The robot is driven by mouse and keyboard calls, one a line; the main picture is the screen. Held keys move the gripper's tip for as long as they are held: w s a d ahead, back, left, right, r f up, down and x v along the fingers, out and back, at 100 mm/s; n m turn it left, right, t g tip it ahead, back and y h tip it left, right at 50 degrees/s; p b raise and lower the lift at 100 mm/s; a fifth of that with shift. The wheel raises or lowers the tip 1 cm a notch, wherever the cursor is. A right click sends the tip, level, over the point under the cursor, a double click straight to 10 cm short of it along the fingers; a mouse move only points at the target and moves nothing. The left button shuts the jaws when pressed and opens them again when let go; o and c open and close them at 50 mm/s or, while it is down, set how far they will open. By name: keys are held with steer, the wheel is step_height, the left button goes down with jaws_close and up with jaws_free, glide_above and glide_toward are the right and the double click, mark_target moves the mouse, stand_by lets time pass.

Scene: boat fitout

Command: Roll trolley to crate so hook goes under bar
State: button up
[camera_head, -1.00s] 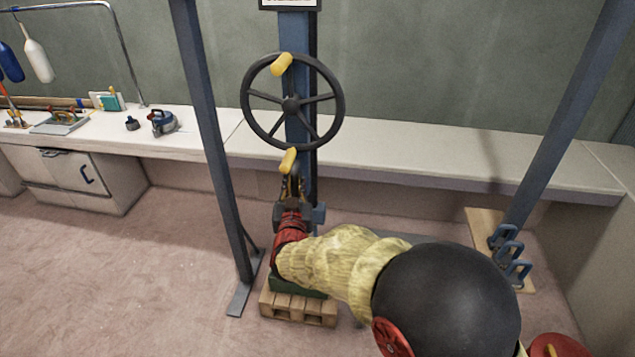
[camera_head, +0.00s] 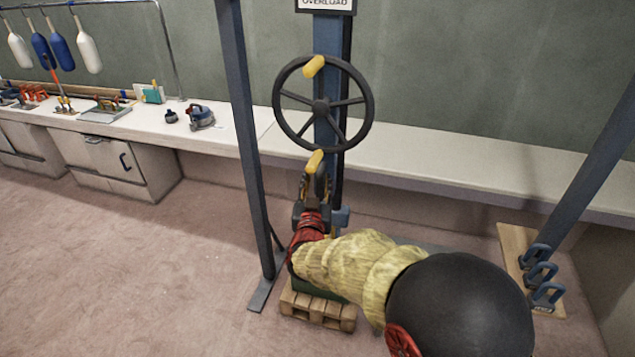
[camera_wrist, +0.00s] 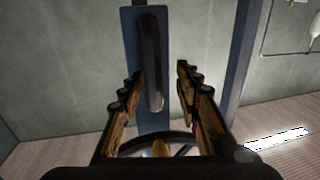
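The black handwheel (camera_head: 322,104) with two yellow grips is mounted on a blue post (camera_head: 327,40). My gripper (camera_head: 315,183) is just below the wheel's lower yellow grip (camera_head: 316,160), with its fingers pointing up. In the wrist view my fingers (camera_wrist: 160,80) are spread apart, with a yellow grip (camera_wrist: 160,148) showing low between them; I cannot tell whether they touch it. A green object (camera_head: 302,286), perhaps the crate, sits on a wooden pallet (camera_head: 318,310), mostly hidden by my arm. I cannot make out the trolley, hook or bar.
Blue frame legs stand left (camera_head: 250,140) and right (camera_head: 590,170) of the wheel. A white bench (camera_head: 430,155) runs along the wall behind. Blue shackles (camera_head: 541,273) are on a wooden board at right. The pink floor at left is clear.

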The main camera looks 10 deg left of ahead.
steer(key=shift+s, duration=0.1)
steer(key=s+d, duration=0.2)
steer(key=s, duration=0.9)
steer(key=shift+s, duration=0.35)
